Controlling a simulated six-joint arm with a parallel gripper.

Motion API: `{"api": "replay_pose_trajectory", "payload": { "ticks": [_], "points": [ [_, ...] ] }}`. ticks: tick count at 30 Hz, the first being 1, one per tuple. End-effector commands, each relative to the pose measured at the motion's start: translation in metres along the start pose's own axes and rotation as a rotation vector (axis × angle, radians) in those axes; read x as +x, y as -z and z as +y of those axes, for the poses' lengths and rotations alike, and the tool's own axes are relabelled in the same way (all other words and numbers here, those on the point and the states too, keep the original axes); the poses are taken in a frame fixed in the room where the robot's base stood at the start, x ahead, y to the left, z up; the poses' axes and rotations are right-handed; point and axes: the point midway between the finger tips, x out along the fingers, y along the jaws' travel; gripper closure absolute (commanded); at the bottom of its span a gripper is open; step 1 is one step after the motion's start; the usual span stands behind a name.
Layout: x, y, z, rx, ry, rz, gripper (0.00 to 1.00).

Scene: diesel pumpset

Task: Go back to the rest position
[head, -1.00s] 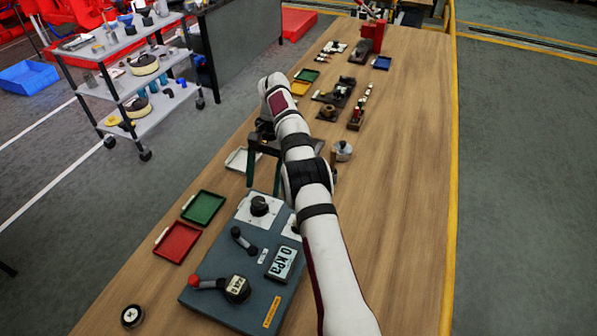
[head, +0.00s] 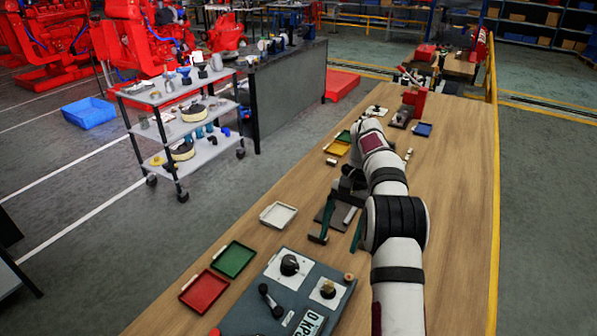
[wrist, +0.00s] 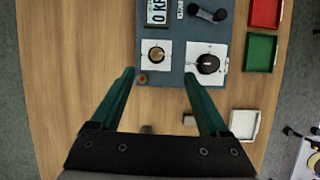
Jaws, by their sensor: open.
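My gripper (head: 338,240) is open, with two green fingers pointing down over the table, right of the white tray. In the wrist view, my gripper (wrist: 158,78) holds nothing between its fingertips. The blue-grey control panel (head: 245,318) lies nearer the camera than the gripper. It also shows in the wrist view (wrist: 183,30), beyond the fingertips. It carries a black knob (head: 290,265), a brass-coloured knob (head: 328,288), a black lever (head: 270,300) and a kPa display (head: 309,322).
A white tray (head: 264,218), a green tray (head: 217,267) and a red tray (head: 188,300) line the table's left edge. Parts and a red device (head: 415,97) stand at the far end. The right side of the wooden table (head: 460,200) is clear. A grey trolley (head: 205,150) stands left.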

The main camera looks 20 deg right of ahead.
Motion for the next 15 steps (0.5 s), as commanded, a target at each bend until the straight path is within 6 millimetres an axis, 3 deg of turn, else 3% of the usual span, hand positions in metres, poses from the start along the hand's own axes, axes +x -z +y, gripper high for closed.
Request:
{"api": "replay_pose_trajectory", "payload": {
  "ticks": [2, 4, 8, 9, 12, 15],
  "points": [
    [-0.008, -0.013, -0.002, -0.015, -0.002, 0.011, 0.21],
    [-0.024, -0.045, -0.003, -0.053, -0.007, 0.036, 0.21],
    [-0.041, -0.145, 0.01, -0.155, -0.011, 0.111, 0.21],
    [-0.037, -0.177, 0.02, -0.186, -0.009, 0.134, 0.21],
    [-0.013, -0.247, 0.053, -0.255, 0.004, 0.189, 0.21],
    [0.025, -0.294, 0.087, -0.31, 0.022, 0.233, 0.21]
  ]
}}
